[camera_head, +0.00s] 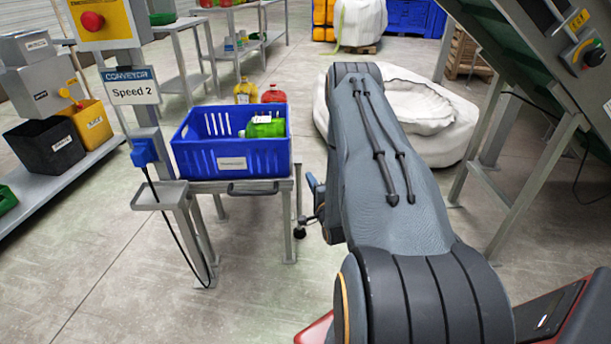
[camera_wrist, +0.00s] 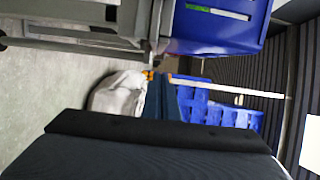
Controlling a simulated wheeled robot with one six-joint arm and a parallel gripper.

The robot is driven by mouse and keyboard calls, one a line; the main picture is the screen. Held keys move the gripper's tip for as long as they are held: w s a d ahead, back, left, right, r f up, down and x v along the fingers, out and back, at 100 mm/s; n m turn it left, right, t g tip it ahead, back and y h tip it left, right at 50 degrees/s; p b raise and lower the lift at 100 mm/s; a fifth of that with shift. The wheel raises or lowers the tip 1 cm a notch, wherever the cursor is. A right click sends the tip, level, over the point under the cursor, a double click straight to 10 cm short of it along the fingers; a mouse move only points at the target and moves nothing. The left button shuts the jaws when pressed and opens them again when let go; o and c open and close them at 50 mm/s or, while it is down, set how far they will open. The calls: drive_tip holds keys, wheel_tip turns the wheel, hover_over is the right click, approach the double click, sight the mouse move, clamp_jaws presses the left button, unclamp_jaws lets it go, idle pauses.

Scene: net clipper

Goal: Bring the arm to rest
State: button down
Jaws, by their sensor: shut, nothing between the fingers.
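My arm (camera_head: 385,160) reaches forward from the lower right of the head view, its dark grey upper link rising to a rounded joint at the top. The far part of the arm is hidden behind this link. A small blue and black piece (camera_head: 314,205) shows at the link's left edge, close to the stand; I cannot tell whether it is part of my wrist. A broad dark body (camera_wrist: 150,152) fills the bottom of the wrist view.
A blue crate (camera_head: 200,160) holding a green bottle (camera_head: 266,127) stands on a metal stand (camera_head: 240,187) left of my arm. A white bag (camera_head: 430,130) lies behind the arm. A green sloped conveyor (camera_head: 540,70) stands at the right. Floor is clear at the lower left.

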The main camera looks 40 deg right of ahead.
drive_tip(key=d+v, duration=0.1)
drive_tip(key=v, duration=0.6)
drive_tip(key=w+a+r+n+g+y, duration=0.3)
drive_tip(key=w+a+r+n+g, duration=0.1)
drive_tip(key=w+a+r+n, duration=0.4)
drive_tip(key=s+a+r+n+g+y, duration=0.1)
drive_tip(key=a+r+n+g, duration=0.1)
drive_tip(key=a+r, duration=0.35)
drive_tip(key=s+a+r+n+g, duration=0.1)
drive_tip(key=a+r+n+g, duration=0.15)
drive_tip(key=a, duration=0.55)
drive_tip(key=s+a+r+n+g+y+p, duration=0.1)
drive_tip(key=s+a+r+n+g, duration=0.35)
drive_tip(key=s, duration=0.65)
drive_tip(key=s+a+r+n+g, duration=0.1)
drive_tip(key=s+a+r+n, duration=0.2)
drive_tip(key=s+a+r, duration=0.55)
drive_tip(key=s+a+r+n+g+y+p, duration=0.1)
drive_tip(key=s+a+n+g, duration=0.25)
drive_tip(key=s, duration=0.95)
drive_tip(key=d+r+m+p, duration=0.2)
drive_tip(key=d+r+p, duration=0.5)
drive_tip(key=p, duration=0.6)
drive_tip(key=shift+h, duration=0.4)
